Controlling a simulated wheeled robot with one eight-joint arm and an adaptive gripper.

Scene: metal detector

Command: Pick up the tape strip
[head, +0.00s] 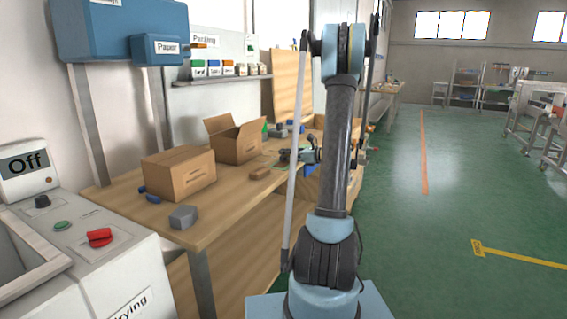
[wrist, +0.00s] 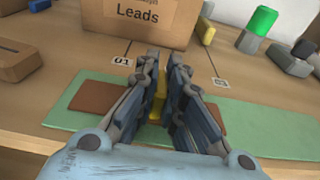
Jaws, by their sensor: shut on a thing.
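My gripper (wrist: 164,60) is low over the workbench in the wrist view, its two fingers close together with a narrow gap. A yellow strip (wrist: 159,103), which looks like the tape strip, shows between the fingers. The fingers hide most of it, and I cannot tell whether it touches the surface below. Beneath it are a flat brown piece (wrist: 100,97) and a green mat (wrist: 75,124).
A box labelled "Leads" (wrist: 140,18) stands just beyond my fingers. A brown block (wrist: 25,60) is at left, a green-topped item (wrist: 262,22) at right. On the bench (head: 215,222) are a closed carton (head: 178,174), an open carton (head: 237,146) and a grey block (head: 183,217).

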